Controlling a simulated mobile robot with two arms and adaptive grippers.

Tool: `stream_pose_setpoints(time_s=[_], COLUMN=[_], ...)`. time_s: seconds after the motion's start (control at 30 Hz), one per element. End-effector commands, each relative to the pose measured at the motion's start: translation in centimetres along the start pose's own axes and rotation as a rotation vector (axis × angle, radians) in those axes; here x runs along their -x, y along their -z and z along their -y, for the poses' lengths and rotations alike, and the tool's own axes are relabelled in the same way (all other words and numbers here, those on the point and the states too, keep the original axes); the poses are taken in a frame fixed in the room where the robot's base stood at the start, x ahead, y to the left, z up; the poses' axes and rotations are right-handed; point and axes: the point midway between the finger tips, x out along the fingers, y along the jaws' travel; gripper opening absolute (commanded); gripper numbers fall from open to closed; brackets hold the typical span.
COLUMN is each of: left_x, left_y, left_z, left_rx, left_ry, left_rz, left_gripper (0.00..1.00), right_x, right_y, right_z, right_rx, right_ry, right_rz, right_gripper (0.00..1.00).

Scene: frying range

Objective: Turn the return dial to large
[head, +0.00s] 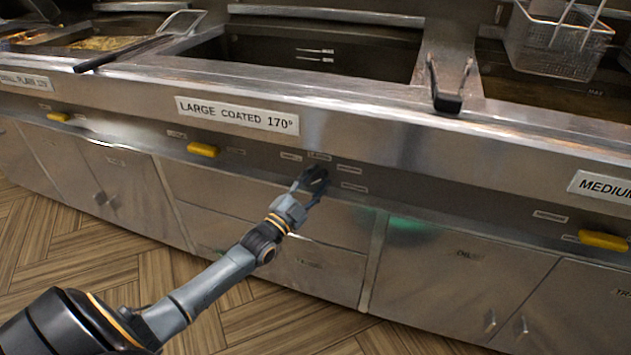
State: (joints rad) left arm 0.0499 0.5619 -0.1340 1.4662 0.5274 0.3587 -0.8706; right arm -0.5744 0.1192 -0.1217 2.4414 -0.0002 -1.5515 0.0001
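My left gripper (314,181) is at the steel front panel below the "LARGE COATED 170°" sign (236,115), a little to its right. Small white labels (349,169) fan out above and to the right of its fingertips, too small to read. The return dial is mostly or wholly hidden behind the gripper; a small pale spot shows between the dark fingers. I cannot tell whether the fingers touch or grip the dial. My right gripper is not in view.
Yellow handles (203,149) sit along the panel, another at the far right (603,240). Above are an open fryer vat (310,55), a wire basket (560,42) and a black handle (447,102) over the counter edge. Cabinet doors (455,270) lie below; the wooden floor is clear.

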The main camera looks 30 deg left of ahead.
Motion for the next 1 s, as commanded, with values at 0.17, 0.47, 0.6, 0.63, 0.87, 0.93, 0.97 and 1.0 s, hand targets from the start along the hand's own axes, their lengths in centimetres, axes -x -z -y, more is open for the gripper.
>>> stream_pose_setpoints(time_s=[0.17,0.47,0.6,0.63,0.87,0.93,0.97,1.0], left_x=[0.0,0.0,0.0,0.0,0.0,0.0,0.0,0.0], left_y=[0.0,0.0,0.0,0.0,0.0,0.0,0.0,0.1], left_z=[0.0,0.0,0.0,-0.1,0.0,0.0,0.1,0.1], left_rx=[0.000,0.017,0.061,0.076,0.232,0.290,0.315,0.349], left_ry=[0.000,0.007,0.025,0.030,0.096,0.119,0.130,0.145], left_rz=[0.000,0.001,0.002,0.002,0.002,0.002,0.002,0.001], left_gripper=[0.00,0.00,0.00,0.00,0.00,0.00,0.00,0.00], right_x=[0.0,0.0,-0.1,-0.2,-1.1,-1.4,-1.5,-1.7], right_y=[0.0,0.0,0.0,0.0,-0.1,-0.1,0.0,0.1], right_z=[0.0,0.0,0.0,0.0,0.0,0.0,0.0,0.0], right_rx=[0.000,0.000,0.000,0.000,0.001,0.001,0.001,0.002], right_ry=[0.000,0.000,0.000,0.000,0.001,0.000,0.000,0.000], right_rz=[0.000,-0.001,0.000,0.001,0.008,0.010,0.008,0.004], right_gripper=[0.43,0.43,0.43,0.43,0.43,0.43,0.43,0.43])
